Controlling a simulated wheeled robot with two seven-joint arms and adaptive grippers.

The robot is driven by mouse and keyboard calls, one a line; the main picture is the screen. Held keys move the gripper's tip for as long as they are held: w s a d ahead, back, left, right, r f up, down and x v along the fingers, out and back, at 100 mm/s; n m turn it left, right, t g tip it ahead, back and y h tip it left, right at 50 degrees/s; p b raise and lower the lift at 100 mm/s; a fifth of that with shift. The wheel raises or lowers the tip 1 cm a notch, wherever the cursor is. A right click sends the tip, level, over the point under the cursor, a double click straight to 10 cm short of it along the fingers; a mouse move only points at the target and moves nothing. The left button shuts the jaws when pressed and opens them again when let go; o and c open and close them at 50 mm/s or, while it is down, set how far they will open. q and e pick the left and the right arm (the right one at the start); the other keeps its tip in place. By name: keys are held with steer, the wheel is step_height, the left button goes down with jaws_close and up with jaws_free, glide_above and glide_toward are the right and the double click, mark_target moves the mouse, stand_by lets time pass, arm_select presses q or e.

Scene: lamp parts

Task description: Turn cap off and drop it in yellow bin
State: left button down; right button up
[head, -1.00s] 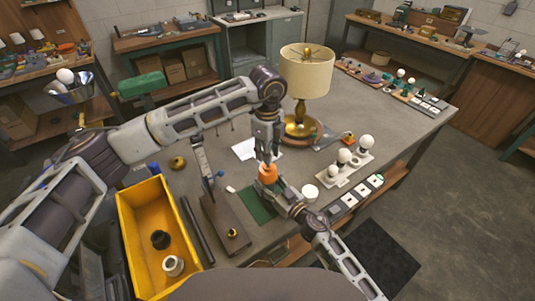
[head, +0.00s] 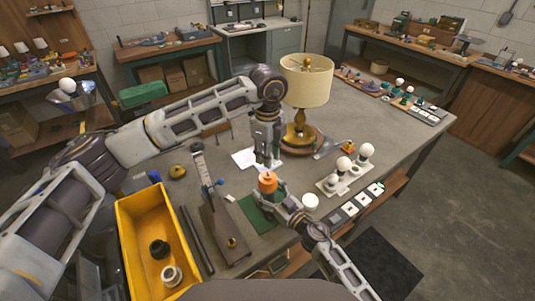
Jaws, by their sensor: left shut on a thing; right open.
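My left gripper (head: 265,160) points down just above an orange part (head: 267,182) at the front middle of the table. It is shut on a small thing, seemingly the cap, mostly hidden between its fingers. A small gap seems to show between the fingertips and the orange part. My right gripper (head: 278,197) is open at the lower side of the orange part; I cannot tell whether it touches. The yellow bin (head: 128,232) stands at the left front, holding a black ring-shaped part (head: 159,249) and a whitish one (head: 171,276).
A white bulb rack (head: 345,180) and a white round piece (head: 310,201) are at the right. A brown stand (head: 225,232) and dark rods (head: 196,240) lie between the bin and a green mat (head: 255,214).

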steer(key=shift+s+d, duration=0.1)
steer(key=shift+v, duration=5.85)
steer(key=shift+d, duration=0.15)
